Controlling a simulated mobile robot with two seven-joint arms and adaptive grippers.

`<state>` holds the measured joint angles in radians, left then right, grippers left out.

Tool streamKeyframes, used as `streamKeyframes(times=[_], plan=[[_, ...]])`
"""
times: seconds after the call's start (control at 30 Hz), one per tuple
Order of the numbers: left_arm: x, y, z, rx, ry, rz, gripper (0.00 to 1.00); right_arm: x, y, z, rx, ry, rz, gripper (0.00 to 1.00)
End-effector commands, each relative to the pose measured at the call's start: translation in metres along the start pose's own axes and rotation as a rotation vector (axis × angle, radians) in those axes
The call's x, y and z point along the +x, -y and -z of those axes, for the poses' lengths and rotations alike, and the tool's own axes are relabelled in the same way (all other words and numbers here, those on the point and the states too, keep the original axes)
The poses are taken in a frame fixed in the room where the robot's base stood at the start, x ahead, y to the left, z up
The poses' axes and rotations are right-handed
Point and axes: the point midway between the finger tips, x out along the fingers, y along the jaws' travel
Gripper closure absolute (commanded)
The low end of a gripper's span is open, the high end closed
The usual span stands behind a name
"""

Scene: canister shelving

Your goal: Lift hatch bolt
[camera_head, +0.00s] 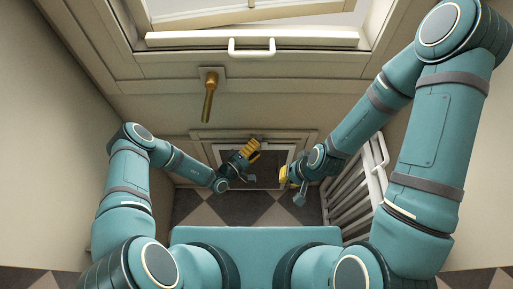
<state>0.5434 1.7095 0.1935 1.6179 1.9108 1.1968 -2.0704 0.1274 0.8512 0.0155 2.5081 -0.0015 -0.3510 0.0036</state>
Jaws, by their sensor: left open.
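The hatch is a small dark panel (268,174) in a pale frame, low in the door. I cannot make out its bolt; it is too small or hidden behind my grippers. My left gripper (250,162), with yellow parts and dark fingers, is open in front of the hatch and covers its middle. I see nothing held in it. My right gripper (291,186) is at the hatch's right side, slightly lower. Its fingers are small and partly hidden, so I cannot tell their opening or any contact.
A brass lever handle (209,96) hangs on the door above the hatch. A white pull handle (251,47) is on the window's lower rail higher up. A white slatted rack (352,189) stands at the right. Walls close in on both sides; checkered floor (250,208) lies below.

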Motion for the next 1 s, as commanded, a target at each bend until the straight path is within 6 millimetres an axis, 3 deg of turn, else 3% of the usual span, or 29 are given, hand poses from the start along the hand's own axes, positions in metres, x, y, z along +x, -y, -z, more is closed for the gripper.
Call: streamKeyframes(times=[0.37,0.5,0.53,0.83,1.0], plan=[[0.005,0.0,0.0,0.0,0.001,0.0,0.43,0.001,0.0,0.0,0.0,-0.001,0.0,1.0],[0.005,0.0,0.0,0.0,0.0,0.0,0.92,0.001,0.0,0.0,0.0,-0.001,0.0,1.0],[0.005,0.0,0.0,0.0,0.001,0.0,1.0,0.001,0.0,0.0,0.0,-0.001,0.0,1.0],[0.005,-0.001,0.0,0.0,0.001,-0.001,1.0,0.0,0.0,0.0,0.0,-0.001,0.0,1.0],[0.005,-0.012,0.0,0.0,0.0,-0.001,1.0,-0.01,0.004,0.002,0.001,-0.002,0.0,1.0]])
